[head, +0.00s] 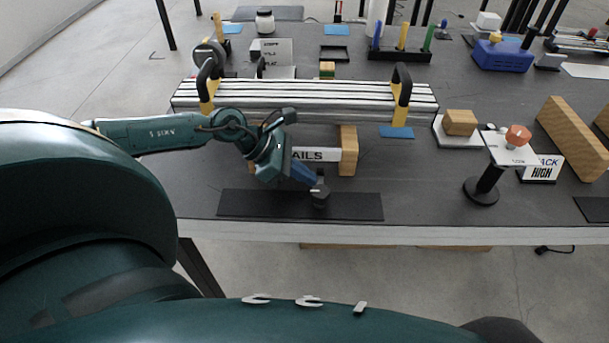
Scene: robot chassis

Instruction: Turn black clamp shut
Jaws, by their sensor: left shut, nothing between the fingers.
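My left gripper (305,175) reaches down over the front of the table, its blue fingers shut with nothing between them. A small dark piece (320,192) with a pale mark is at its tip, above the black mat (250,204). I cannot tell whether this is a black clamp or whether the fingers touch it. Two black-and-yellow clamp-like handles stand on the silver rail, one at the left (207,88) and one at the right (401,95). Whether either is turned shut is too small to tell. My right gripper is out of view.
The silver rail (300,103) runs across the table behind my left gripper. A wooden block (348,150) and a lettered sign (315,154) stand just behind it. A black stand (485,187) and wooden beams (570,138) are at the right. Bare tabletop (425,175) lies right of the mat.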

